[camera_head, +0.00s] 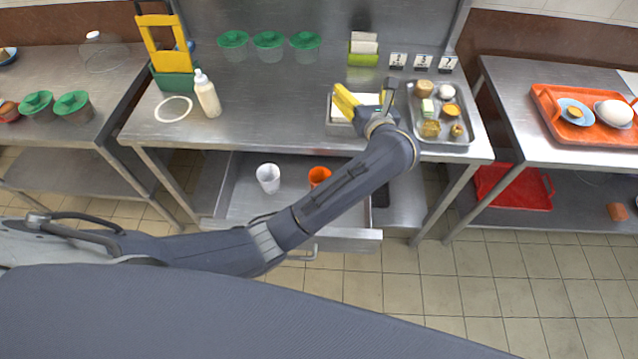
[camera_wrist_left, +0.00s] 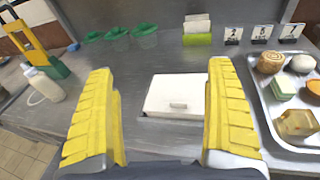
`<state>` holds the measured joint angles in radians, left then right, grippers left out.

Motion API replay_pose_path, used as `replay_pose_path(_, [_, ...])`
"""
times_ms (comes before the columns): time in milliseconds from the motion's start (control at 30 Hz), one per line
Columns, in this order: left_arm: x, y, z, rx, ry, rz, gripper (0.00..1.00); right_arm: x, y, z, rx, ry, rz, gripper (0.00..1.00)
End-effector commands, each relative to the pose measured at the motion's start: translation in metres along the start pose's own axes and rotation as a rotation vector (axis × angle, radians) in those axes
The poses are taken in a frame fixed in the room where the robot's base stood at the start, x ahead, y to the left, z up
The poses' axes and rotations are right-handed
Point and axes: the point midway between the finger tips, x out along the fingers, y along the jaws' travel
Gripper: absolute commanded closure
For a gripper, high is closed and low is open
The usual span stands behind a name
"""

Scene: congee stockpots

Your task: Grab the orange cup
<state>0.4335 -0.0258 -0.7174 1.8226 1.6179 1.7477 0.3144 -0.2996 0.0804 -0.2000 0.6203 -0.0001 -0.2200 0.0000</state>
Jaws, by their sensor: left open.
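The orange cup (camera_head: 319,176) stands in the open drawer below the steel counter in the head view, beside a white cup (camera_head: 268,178). My left forearm passes just right of the orange cup and covers part of the drawer. My left gripper (camera_head: 366,102) is above the counter, higher than the drawer and to the right of the cup. In the left wrist view its yellow fingers (camera_wrist_left: 165,115) are wide apart with nothing held between them. The orange cup does not show in the left wrist view. My right gripper is not in view.
A white lidded box (camera_wrist_left: 178,95) sits on the counter beyond my fingers. A metal tray (camera_head: 440,110) of food is to the right. A squeeze bottle (camera_head: 207,94) and green-lidded containers (camera_head: 268,46) stand left and back. The drawer (camera_head: 235,200) is pulled out.

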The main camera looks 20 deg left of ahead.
Motion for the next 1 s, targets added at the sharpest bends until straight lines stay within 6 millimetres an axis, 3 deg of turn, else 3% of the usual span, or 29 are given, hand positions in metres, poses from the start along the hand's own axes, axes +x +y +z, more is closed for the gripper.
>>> replay_pose_path(33, [-0.004,0.004,-0.020,-0.008,0.022,0.006,0.12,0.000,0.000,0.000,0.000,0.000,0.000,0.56])
replay_pose_path(167, [-0.016,0.016,-0.068,-0.039,0.071,0.029,0.12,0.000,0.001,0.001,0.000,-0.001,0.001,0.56])
replay_pose_path(400, [-0.054,0.051,-0.172,-0.102,0.172,0.089,0.12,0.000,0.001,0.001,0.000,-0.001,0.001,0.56])
replay_pose_path(500, [-0.070,0.064,-0.203,-0.121,0.201,0.112,0.12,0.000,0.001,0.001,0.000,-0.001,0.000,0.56])
replay_pose_path(700, [-0.089,0.080,-0.236,-0.140,0.232,0.138,0.12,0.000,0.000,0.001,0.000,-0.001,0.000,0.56])
replay_pose_path(867, [-0.094,0.085,-0.246,-0.146,0.241,0.145,0.12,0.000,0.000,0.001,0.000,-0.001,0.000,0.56])
replay_pose_path(1000, [-0.086,0.087,-0.249,-0.145,0.240,0.146,0.12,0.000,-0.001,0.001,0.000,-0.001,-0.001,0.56])
